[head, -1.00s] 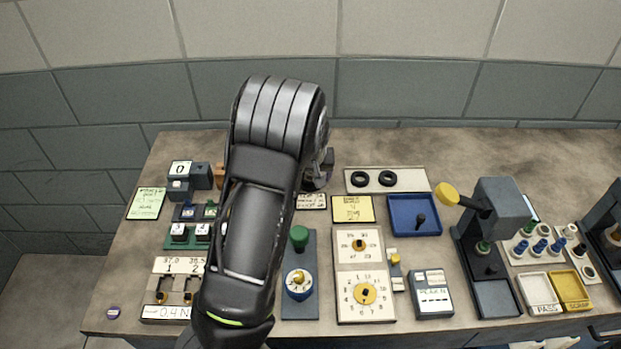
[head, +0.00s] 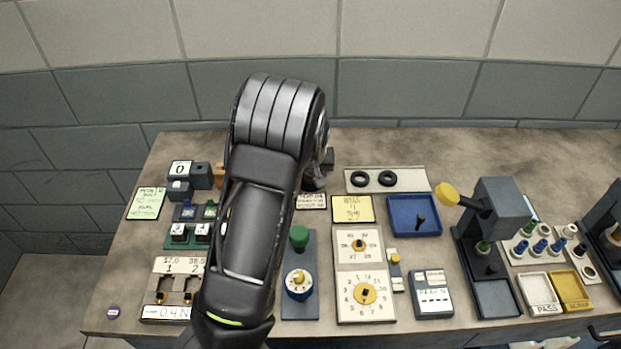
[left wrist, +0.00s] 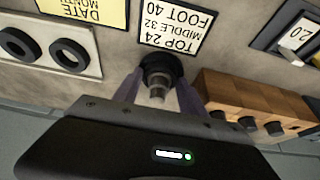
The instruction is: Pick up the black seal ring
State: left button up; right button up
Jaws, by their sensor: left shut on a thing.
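In the left wrist view a black ring-shaped piece, which looks like the black seal ring (left wrist: 161,64), sits around a grey stepped metal piece between my fingers. My left gripper (left wrist: 158,92) is shut on it, with one finger on each side. I cannot tell whether it is clear of the surface below. In the head view my left arm hides most of this spot; only part of the left gripper (head: 326,160) shows beside the wrist. Two more black rings, a left one (head: 360,172) and a right one (head: 387,171), lie on a pale tray (head: 416,181).
A blue tray (head: 400,228), a yellow note (head: 352,200) and a dial panel (head: 346,290) lie right of my arm. A dark press (head: 497,205) stands farther right. In the left wrist view a wooden block with knobs (left wrist: 255,95) is close to the gripper.

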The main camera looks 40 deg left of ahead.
pick_arm(q)
jog(key=c, duration=0.5)
notch_tip(320, 180, up, 10)
dwell(0.4)
jog(key=shift+r, duration=0.1)
dwell(0.5)
jog(key=shift+r, duration=3.65)
